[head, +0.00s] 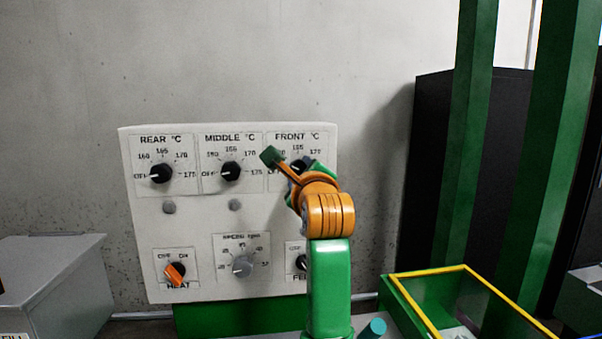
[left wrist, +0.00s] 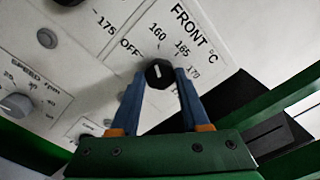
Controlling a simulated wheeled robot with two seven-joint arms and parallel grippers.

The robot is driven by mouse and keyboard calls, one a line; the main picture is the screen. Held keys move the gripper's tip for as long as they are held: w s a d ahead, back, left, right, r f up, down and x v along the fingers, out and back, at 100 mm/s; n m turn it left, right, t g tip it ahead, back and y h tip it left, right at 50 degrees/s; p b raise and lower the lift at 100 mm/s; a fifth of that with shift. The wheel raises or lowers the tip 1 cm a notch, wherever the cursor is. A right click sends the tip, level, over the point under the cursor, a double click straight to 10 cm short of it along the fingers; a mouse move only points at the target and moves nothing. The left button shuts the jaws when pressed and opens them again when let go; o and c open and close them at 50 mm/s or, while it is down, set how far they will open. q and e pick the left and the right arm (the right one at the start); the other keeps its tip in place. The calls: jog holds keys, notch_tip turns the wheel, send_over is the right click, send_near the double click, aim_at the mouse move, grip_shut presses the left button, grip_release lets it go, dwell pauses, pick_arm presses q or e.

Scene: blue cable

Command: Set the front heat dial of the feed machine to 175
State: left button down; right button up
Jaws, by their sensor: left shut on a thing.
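The front heat dial (head: 298,167) is a black knob with a white mark at the upper right of the white panel (head: 200,220). My left arm and gripper partly cover it in the head view. In the left wrist view, the blue fingers of my left gripper (left wrist: 161,74) are shut on the sides of the front dial (left wrist: 159,71). OFF, 160, 165 and 170 show around it; its 175 label is hidden. I cannot tell exactly which label the white mark points to. My right gripper is not in view.
The rear dial (head: 161,173) and middle dial (head: 231,170) both point towards OFF. Below are an orange heat switch (head: 175,274) and a grey speed knob (head: 242,266). Green posts (head: 470,130) and a yellow-rimmed bin (head: 425,273) stand at right, a grey box (head: 62,270) at left.

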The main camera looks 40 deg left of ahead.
pick_arm(q)
jog(key=m+b, duration=0.1)
jog(key=m, duration=0.2)
jog(key=m+b, duration=0.1)
jog(key=m, duration=0.4)
jog(key=m+b, duration=0.1)
jog(key=m, duration=0.2)
jog(key=shift+m+b, duration=0.3)
jog(key=m+b, duration=0.1)
jog(key=m, duration=0.3)
jog(key=shift+m, duration=0.3)
jog(key=m+b, duration=0.2)
jog(key=m, duration=0.2)
jog(key=shift+m, duration=0.3)
jog(key=m+b, duration=0.1)
jog(key=m, duration=0.2)
jog(key=shift+m, duration=0.3)
jog(key=m+b, duration=0.2)
jog(key=m, duration=0.2)
jog(key=shift+r+m+b, duration=0.1)
jog(key=shift+m+b, duration=0.4)
jog(key=shift+m, duration=1.6)
